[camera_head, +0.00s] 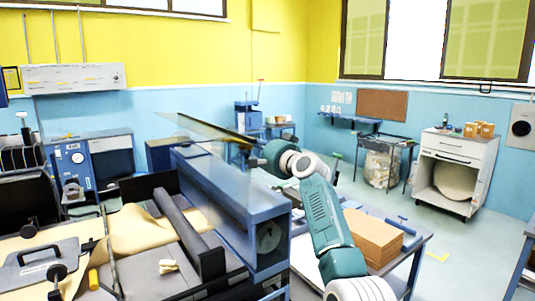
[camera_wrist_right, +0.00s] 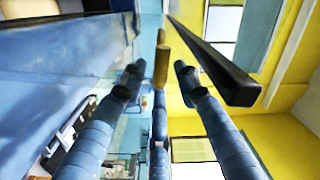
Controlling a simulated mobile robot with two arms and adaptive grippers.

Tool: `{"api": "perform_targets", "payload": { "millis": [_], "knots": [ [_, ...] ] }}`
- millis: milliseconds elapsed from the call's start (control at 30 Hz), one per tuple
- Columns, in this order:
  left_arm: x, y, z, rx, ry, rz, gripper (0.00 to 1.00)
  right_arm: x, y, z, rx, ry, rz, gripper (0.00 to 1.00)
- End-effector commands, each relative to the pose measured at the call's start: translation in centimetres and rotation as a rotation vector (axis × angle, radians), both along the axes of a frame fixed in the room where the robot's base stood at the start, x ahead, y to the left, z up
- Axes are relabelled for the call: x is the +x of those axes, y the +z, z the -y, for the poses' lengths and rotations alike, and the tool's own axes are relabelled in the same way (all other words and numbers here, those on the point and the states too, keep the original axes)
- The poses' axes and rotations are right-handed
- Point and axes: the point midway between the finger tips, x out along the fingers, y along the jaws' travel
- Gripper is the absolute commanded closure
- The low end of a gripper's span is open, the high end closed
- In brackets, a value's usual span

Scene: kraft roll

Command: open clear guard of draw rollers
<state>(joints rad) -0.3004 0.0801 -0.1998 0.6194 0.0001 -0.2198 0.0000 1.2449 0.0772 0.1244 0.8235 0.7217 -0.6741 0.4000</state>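The clear guard (camera_head: 200,125) is a see-through pane with a dark edge bar. It stands tilted up over the long blue roller housing (camera_head: 245,207) in the head view. My right gripper (camera_head: 251,149) is at the near end of that bar, with its fingers mostly hidden there. In the right wrist view the gripper (camera_wrist_right: 157,84) is open, its blue fingers spread on both sides of a tan cylindrical knob (camera_wrist_right: 161,65). I see gaps between fingers and knob. The dark bar (camera_wrist_right: 215,62) runs along the right finger. My left gripper is not in view.
Brown kraft paper (camera_head: 135,230) and a dark grey roller (camera_head: 180,217) lie left of the housing. A table with a stack of brown sheets (camera_head: 372,237) stands beneath my right arm. A white cabinet (camera_head: 455,165) stands at the back right. Open floor lies between.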

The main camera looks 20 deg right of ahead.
Motion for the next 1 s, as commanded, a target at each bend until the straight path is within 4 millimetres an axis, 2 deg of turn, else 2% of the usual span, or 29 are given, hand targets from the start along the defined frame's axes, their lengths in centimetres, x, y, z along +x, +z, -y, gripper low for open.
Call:
{"api": "perform_targets", "payload": {
  "millis": [600, 767, 1000],
  "knots": [
    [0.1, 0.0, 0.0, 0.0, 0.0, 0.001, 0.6, -7.7, 0.1, 2.7, 0.001, -0.005, 0.003, 0.69],
    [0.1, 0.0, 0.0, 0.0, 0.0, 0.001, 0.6, -8.4, 0.1, 2.9, 0.001, -0.004, 0.002, 0.69],
    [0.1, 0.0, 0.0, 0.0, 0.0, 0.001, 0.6, -8.5, 0.1, 2.9, 0.001, -0.003, 0.003, 0.69]
  ]
}}
